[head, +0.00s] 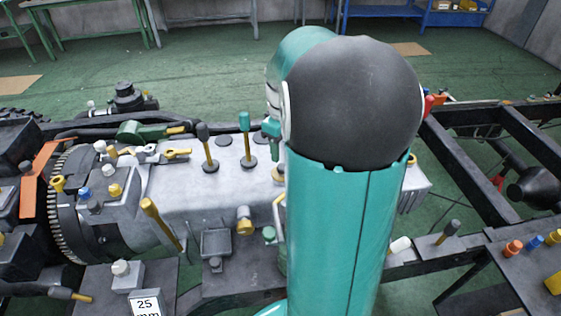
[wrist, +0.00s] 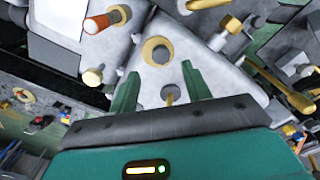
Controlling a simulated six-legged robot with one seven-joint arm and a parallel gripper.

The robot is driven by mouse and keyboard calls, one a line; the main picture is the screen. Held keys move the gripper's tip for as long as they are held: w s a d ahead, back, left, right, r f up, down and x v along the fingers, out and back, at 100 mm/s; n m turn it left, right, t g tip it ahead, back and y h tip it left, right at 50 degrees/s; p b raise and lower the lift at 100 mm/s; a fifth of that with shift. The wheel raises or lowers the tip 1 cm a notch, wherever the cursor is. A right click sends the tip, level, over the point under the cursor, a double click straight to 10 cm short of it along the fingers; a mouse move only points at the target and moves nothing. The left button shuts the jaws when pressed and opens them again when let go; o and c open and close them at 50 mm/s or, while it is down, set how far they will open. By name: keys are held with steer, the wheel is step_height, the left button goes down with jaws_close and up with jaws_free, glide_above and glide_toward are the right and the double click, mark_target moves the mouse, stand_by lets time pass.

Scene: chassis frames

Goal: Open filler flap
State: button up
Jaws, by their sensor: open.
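Beyond the fingertips is a pale grey machine face with a round yellow-ringed fitting (wrist: 158,51). A grey disc lies lower, between the fingers; I cannot tell whether the fingers touch the face. I cannot identify the filler flap with certainty. In the head view, a square dark grey lid-like plate (head: 216,243) on the front of the grey housing may be it. My arm covers the middle of the head view and hides my gripper there.
The grey housing (head: 225,185) carries upright levers, a green-knobbed one (head: 245,135) among them. A toothed ring (head: 65,210) is at left. Dark frame rails (head: 465,175) run at right. In the wrist view, an orange-handled rod (wrist: 98,23) and a yellow-tipped peg (wrist: 93,76) stick out nearby.

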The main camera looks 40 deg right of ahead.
mark_target(282, 166)
step_height(282, 166, down, 6)
steer(key=shift+a+r, duration=0.1)
jaws_close()
